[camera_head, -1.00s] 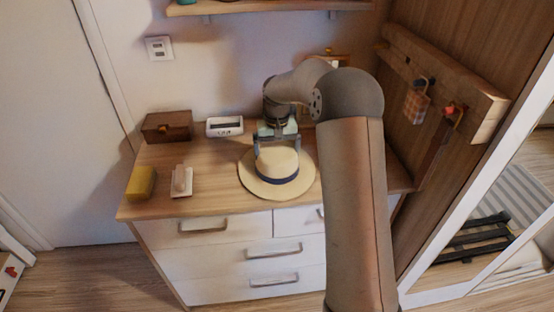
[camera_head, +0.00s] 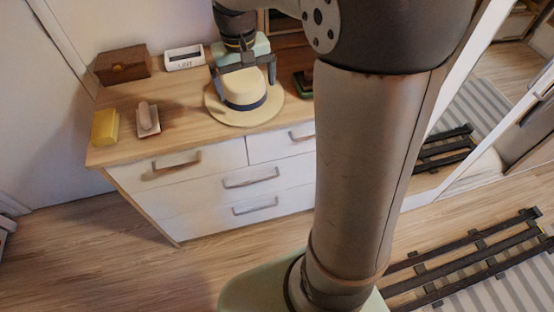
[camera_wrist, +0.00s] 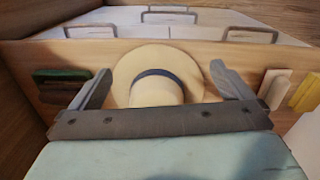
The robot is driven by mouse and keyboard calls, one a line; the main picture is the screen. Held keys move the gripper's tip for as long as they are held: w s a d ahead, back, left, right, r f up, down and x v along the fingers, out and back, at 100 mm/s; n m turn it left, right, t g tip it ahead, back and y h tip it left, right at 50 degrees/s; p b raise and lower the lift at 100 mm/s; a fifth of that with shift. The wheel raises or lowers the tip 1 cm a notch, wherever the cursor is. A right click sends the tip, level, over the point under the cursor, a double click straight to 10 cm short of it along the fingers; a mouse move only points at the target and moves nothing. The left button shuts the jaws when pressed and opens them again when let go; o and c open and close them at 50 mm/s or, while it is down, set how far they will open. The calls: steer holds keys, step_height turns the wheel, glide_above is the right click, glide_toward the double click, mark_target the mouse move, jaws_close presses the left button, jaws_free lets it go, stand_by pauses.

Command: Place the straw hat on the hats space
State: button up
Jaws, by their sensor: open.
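The straw hat (camera_head: 243,92) lies brim down on the wooden dresser top, cream with a dark band around its crown. It also shows in the wrist view (camera_wrist: 155,66). My gripper (camera_head: 243,74) is open at the hat's rear side, pointing toward it. In the wrist view its two fingers (camera_wrist: 160,78) are spread on either side of the hat, with the crown between them. I cannot tell whether either finger touches it. No place marked for hats can be made out in the current views.
On the dresser (camera_head: 180,120) are a brown box (camera_head: 123,66), a white labelled holder (camera_head: 184,58), a yellow block (camera_head: 105,127), a small brush-like item (camera_head: 148,118) and a dark green item (camera_head: 303,84). White drawers with handles are below. A dark slatted rack (camera_head: 470,262) lies on the floor at right.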

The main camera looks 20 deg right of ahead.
steer(key=s+f, duration=0.2)
steer(key=s, duration=0.8)
steer(key=s+a+f, duration=0.1)
steer(key=s+f, duration=0.2)
steer(key=s, duration=0.8)
steer(key=shift+f+n, duration=0.2)
steer(key=shift+n, duration=0.1)
